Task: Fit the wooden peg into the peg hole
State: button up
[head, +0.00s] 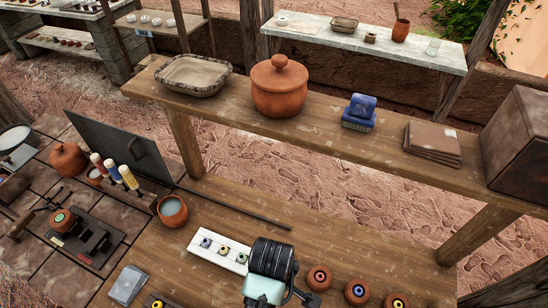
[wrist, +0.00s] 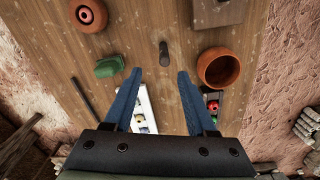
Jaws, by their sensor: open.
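My gripper (wrist: 158,76) is open and empty in the wrist view, its two blue fingers apart above the wooden table. A short dark brown upright piece (wrist: 164,53), which looks like the wooden peg, stands on the table just beyond the fingertips, between their lines. The fingers appear not to touch it. A white strip with a row of coloured round pieces (wrist: 140,104) lies partly behind the left finger; a similar strip shows in the head view (head: 220,250). I cannot tell for sure which opening is the peg hole. My fingertips are hidden in the head view.
A terracotta bowl (wrist: 218,68) stands right of the peg, a green block (wrist: 110,66) left. A round reddish piece (wrist: 90,15) is farther left. Terracotta pieces with coloured rings (head: 319,278) line the front. A raised shelf (head: 350,140) carries a lidded pot (head: 280,88).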

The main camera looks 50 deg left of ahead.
jog(key=shift+f, duration=0.9)
jog(key=shift+s+d+f+p, duration=0.2)
jog(key=shift+f+p, duration=0.1)
jog(key=shift+f, duration=1.05)
jog(key=shift+s+d+f+p, duration=0.15)
jog(key=shift+f+p, duration=0.15)
jog(key=shift+f, duration=1.05)
jog(key=shift+a, duration=0.1)
grip_shut()
